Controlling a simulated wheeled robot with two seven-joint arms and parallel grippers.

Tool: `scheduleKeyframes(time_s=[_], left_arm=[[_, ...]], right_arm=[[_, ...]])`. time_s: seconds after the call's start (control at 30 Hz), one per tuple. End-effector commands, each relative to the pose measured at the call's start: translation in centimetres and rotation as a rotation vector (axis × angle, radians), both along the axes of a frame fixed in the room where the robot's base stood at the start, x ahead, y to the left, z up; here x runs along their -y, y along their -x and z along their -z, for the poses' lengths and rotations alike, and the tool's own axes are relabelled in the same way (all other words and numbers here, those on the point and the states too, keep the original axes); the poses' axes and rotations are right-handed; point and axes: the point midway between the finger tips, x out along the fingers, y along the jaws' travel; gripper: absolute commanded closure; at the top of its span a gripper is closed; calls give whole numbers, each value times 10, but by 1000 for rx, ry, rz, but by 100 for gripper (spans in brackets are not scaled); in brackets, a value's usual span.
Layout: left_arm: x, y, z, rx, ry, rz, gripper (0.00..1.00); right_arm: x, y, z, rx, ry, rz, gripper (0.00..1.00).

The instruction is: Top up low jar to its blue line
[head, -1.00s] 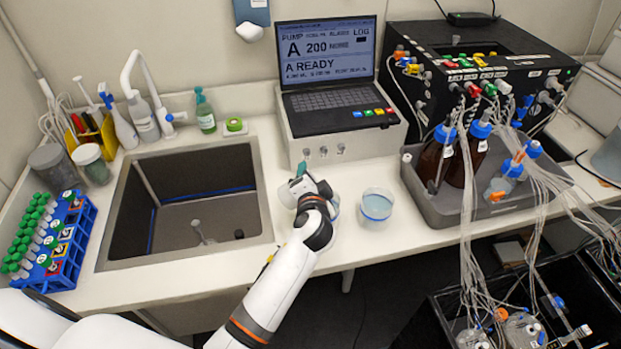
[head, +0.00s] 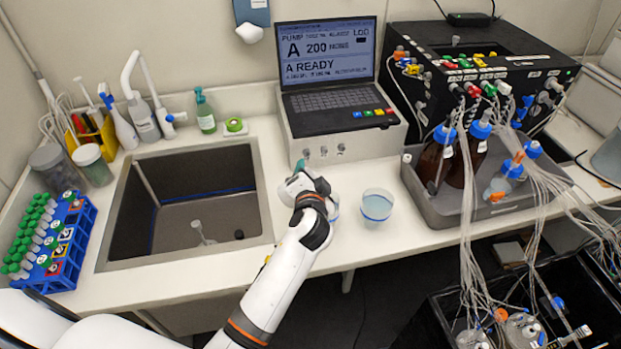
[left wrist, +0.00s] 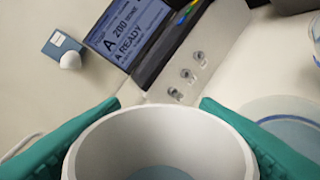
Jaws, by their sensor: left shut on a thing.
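My left gripper (head: 297,175) is over the counter, between the sink and the jars. In the left wrist view its teal fingers (left wrist: 160,135) are shut on a white round cup (left wrist: 85,150), with pale bluish liquid low inside. The cup is not clearly visible in the head view. A clear jar (head: 377,207) with a blue line and pale liquid stands right of the gripper. A second clear jar (head: 335,210) is mostly hidden behind my wrist. In the left wrist view a jar with bluish liquid (left wrist: 285,112) is beside the right finger. My right gripper is not in view.
The laptop (head: 328,70) reads "A READY" on a box behind the gripper. The sink (head: 190,210) lies left, with a green-capped tube rack (head: 60,250) beyond. A grey tray (head: 430,210) with bottles and tubing stands right. Counter between jars and tray is clear.

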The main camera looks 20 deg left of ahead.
Motion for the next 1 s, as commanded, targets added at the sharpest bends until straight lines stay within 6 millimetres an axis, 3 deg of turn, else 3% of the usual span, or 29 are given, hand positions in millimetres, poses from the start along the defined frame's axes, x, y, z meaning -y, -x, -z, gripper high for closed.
scheduleKeyframes(time_s=[1.0], left_arm=[[-3,2,-21,227,336,0,69]], right_arm=[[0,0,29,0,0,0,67]])
